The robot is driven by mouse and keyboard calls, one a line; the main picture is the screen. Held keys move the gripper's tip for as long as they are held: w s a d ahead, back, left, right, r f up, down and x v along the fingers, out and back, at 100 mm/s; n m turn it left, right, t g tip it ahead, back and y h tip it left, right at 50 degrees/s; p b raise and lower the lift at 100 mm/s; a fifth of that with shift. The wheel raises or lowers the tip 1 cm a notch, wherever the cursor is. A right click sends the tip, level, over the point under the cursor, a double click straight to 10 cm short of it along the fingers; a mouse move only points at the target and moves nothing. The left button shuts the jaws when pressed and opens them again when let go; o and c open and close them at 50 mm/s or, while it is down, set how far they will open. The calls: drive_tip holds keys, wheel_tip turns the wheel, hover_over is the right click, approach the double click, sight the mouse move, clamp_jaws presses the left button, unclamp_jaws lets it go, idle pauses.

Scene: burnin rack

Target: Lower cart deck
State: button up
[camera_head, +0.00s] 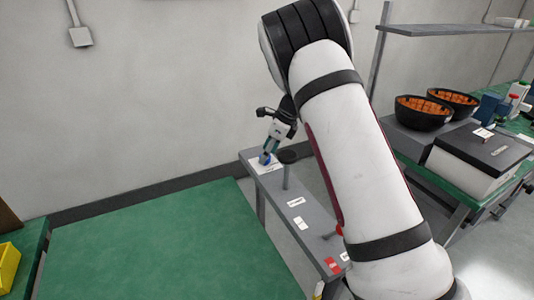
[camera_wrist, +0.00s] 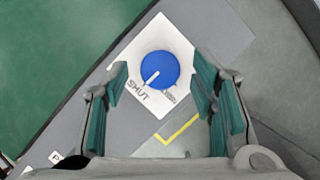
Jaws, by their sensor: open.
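A blue round knob (camera_wrist: 160,70) sits on a white plate (camera_wrist: 176,28) in the wrist view. Its white pointer line points down-left, toward the printed word SHUT. A second, smaller word at the plate's lower right is too blurred to read. My gripper (camera_wrist: 160,82) is open, with one teal finger pad on each side of the knob and gaps between. In the head view my gripper (camera_head: 269,150) points down over the knob (camera_head: 265,158), at the far end of a narrow grey panel (camera_head: 277,194). I cannot tell which surface is the cart deck.
A black-topped post (camera_head: 288,156) stands close beside my gripper. The panel also carries white labels, a red label (camera_head: 332,265) and a red knob (camera_head: 340,230). A green surface (camera_head: 170,245) lies left.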

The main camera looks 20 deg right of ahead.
drive_tip(key=shift+w+a+f, duration=0.1)
drive_tip(key=shift+a+f, duration=0.05)
drive_tip(key=shift+f, duration=0.3)
drive_tip(key=c, duration=1.1)
